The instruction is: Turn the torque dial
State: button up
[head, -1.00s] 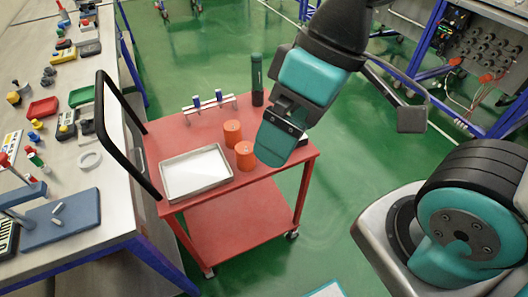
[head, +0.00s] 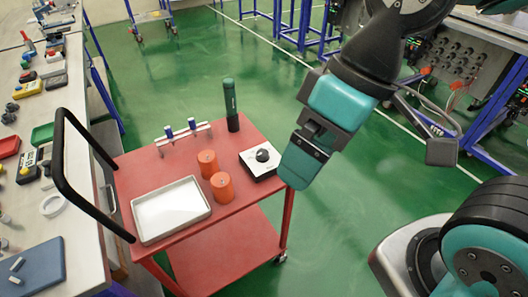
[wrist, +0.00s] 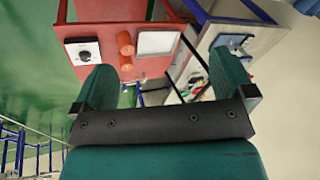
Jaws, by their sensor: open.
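The torque dial is a round black knob (head: 263,155) on a white-topped box (head: 257,168) with dark sides, near the right edge of the red cart (head: 242,200). In the wrist view the knob (wrist: 85,56) and its white plate show at the upper left, some way beyond the fingers. My gripper (head: 296,178) hangs in the air to the right of the dial box in the head view, apart from it. In the wrist view its two green fingers (wrist: 165,85) are spread, with nothing between them.
On the cart are two orange cylinders (head: 221,187), a white-bottomed metal tray (head: 171,209), a tall dark green cylinder (head: 230,104) and a low rack with blue-topped pieces (head: 183,136). The cart's black handle (head: 62,180) rises beside a cluttered workbench at left. Green floor is open behind the cart.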

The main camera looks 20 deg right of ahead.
aim_at(262, 156)
jog(key=u, duration=0.55)
jog(key=k, duration=1.3)
jog(key=z, duration=0.15)
jog(key=i, duration=0.55)
jog(key=z, duration=0.8)
jog(key=i, duration=1.1)
jog(key=u, duration=0.3)
